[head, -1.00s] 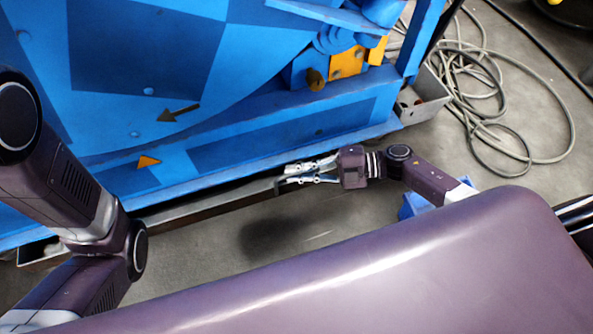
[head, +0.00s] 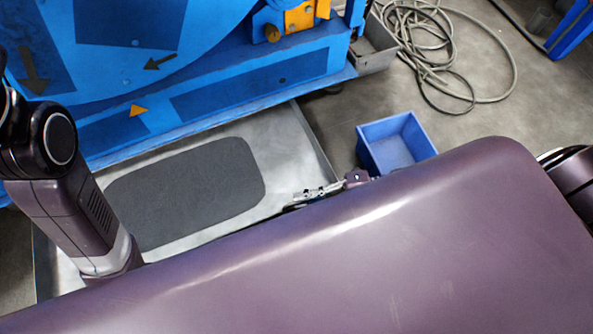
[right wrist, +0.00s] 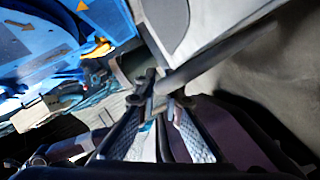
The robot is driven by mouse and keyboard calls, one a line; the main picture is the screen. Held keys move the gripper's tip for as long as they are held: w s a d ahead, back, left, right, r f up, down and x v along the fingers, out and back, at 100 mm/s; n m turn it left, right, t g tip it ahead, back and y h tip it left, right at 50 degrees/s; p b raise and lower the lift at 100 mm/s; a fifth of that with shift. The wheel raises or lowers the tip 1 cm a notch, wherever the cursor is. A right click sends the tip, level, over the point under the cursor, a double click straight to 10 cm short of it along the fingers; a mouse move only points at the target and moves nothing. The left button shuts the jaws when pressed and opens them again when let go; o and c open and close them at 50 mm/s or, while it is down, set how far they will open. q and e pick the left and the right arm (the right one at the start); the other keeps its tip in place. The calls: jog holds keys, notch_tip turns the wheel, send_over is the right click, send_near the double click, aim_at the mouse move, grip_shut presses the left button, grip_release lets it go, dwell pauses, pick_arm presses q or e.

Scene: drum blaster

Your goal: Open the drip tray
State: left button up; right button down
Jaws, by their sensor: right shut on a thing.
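The drip tray (head: 288,150) is a wide, shallow grey metal tray with a dark grey patch on its floor. In the head view it stands well out from under the blue machine (head: 210,105). It also shows in the right wrist view (right wrist: 212,22). My right gripper (head: 298,199) is at the tray's front edge, partly hidden behind my own body. In the right wrist view its fingers (right wrist: 163,98) are closed on the grey bar-like handle (right wrist: 215,60) at the tray's front. My left arm crosses the left side of the head view; its gripper is out of sight.
A blue open bin (head: 397,145) stands on the floor right of the tray. A grey metal box (head: 372,52) is at the machine's right corner, with coiled grey hose (head: 430,50) beyond. Bare floor lies between the tray and the bin.

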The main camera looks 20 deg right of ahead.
jog(key=shift+s+d+p, duration=0.15)
jog(key=shift+s+p, duration=0.5)
jog(key=shift+s, duration=2.05)
jog(key=shift+f, duration=0.1)
jog(key=c, duration=2)
grip_release()
jog(key=shift+c, duration=0.2)
jog(key=v, duration=1.2)
